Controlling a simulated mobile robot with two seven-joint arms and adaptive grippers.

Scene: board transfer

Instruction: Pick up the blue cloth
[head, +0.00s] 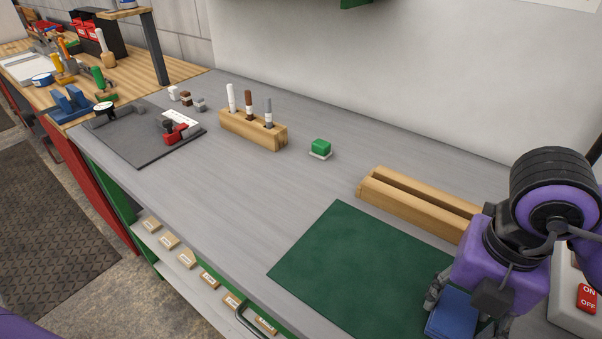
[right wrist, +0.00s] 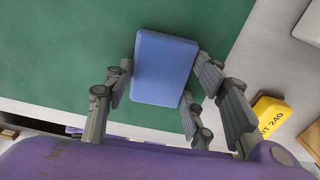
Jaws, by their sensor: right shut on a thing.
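The blue cloth (head: 452,314) looks like a folded, rounded block at the lower right of the head view, over the right part of the green mat (head: 350,262). In the right wrist view the blue cloth (right wrist: 166,66) sits between the fingers of my right gripper (right wrist: 158,88), with fingers against its left and right sides. My right gripper (head: 464,306) is shut on it, pointing down. I cannot tell whether the cloth touches the mat or is just above it. My left gripper is not in view.
A wooden grooved block (head: 420,204) lies behind the mat. A switch box with a red ON/OFF button (head: 587,298) stands at the right. The grey bench left of the mat is clear.

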